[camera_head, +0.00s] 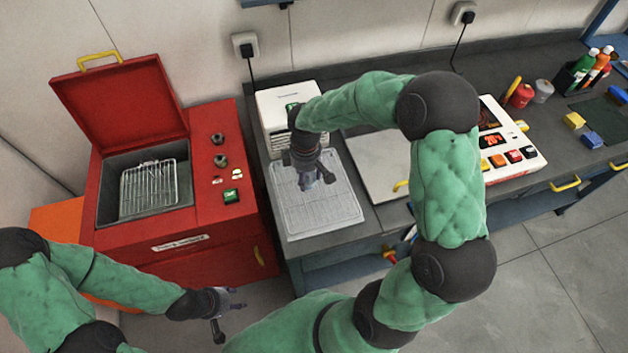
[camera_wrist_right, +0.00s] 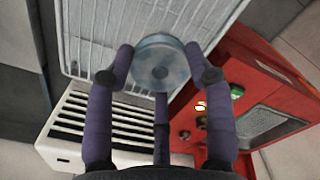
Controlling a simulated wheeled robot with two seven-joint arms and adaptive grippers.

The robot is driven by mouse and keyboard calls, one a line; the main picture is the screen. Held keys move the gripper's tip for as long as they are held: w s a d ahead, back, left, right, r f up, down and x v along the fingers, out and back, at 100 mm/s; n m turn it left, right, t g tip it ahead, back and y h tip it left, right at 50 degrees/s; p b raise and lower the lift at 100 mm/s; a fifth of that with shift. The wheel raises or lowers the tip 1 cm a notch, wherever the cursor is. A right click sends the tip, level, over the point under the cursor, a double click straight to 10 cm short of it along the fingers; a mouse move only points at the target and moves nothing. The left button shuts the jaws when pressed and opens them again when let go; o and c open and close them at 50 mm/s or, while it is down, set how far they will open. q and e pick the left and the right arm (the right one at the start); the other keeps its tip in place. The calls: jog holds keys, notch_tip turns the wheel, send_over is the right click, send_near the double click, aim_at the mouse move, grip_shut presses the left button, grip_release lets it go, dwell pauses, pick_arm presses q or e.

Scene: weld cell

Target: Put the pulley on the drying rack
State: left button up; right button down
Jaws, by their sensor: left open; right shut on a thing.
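In the right wrist view the pulley (camera_wrist_right: 160,62) is a grey metal disc with a dark hub. My right gripper (camera_head: 318,182) is shut on it, with fingers around its rim. In the head view this gripper points down over the drying rack (camera_head: 340,218), a white ribbed tray on the bench. The rack also shows behind the pulley in the wrist view (camera_wrist_right: 88,35). I cannot tell whether the pulley touches the rack. The gripper hides most of the pulley in the head view. My left gripper (camera_head: 228,312) is open and empty, low in front of the red cabinet.
A red cabinet (camera_head: 200,255) with a raised lid (camera_head: 120,100) and a wire basket (camera_head: 150,185) inside stands left of the bench. A white slotted box (camera_head: 275,105) is behind the rack. A pale plate (camera_head: 375,160) and a white control panel (camera_head: 515,150) lie to the right.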

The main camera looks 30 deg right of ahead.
aim_at(313, 175)
jog(key=d+f, duration=0.1)
jog(key=w+d+f, duration=0.1)
jog(key=f, duration=0.1)
jog(key=shift+w+d+f, duration=0.1)
jog(key=shift+d+f, duration=0.15)
jog(key=shift+d, duration=0.1)
jog(key=shift+w+d+f+b, duration=0.1)
jog(key=shift+f+b, duration=0.1)
jog(key=shift+f, duration=0.75)
jog(key=shift+w+d+f+b, duration=0.1)
jog(key=shift+f+b, duration=0.05)
jog(key=shift+f, duration=0.75)
jog(key=shift+s, duration=0.1)
jog(key=shift+f, duration=0.1)
jog(key=shift+c, duration=2.3)
grip_release()
